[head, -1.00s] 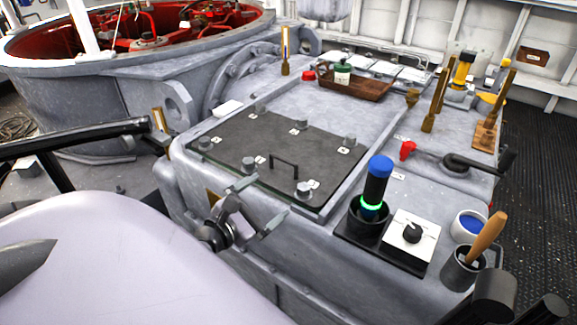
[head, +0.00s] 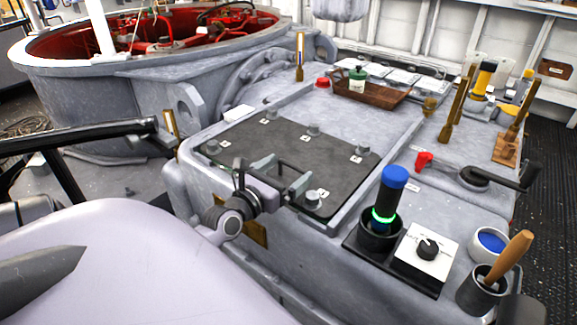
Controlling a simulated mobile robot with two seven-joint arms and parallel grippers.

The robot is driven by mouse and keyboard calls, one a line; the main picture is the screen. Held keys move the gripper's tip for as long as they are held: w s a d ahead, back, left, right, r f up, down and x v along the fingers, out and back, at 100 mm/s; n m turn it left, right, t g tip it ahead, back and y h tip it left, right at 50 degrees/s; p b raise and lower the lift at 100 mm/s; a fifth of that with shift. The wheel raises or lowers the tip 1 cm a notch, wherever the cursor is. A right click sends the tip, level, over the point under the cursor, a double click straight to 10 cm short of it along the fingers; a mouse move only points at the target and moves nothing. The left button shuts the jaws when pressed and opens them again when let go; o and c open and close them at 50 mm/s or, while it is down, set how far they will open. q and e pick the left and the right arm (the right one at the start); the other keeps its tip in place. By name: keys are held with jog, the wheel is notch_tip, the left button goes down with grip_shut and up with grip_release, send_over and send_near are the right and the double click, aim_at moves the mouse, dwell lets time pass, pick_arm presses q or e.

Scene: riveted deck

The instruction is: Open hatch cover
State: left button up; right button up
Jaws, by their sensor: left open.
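The hatch cover (head: 285,143) is a dark flat plate lying shut in a grey raised frame, with several grey bolt heads and small white labels along its edges. Its thin black handle (head: 295,163) stands near the front edge and is partly hidden by my gripper. My left gripper (head: 283,176) is over the front edge of the cover, its two fingers apart, close to the handle. I cannot tell whether the fingers touch the handle. My right gripper is not in view.
Right of the cover are a blue-topped cylinder with a green ring (head: 391,190), a white dial box (head: 428,250), a cup with a wooden-handled tool (head: 483,290) and a red-tipped black lever (head: 475,176). A wooden tray (head: 372,93) lies behind. A large red-lined opening (head: 190,35) is at back left.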

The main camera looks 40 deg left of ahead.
pick_arm(q)
jog(key=shift+w, duration=0.6)
jog(key=c, duration=1.2)
jog(key=shift+a, duration=0.1)
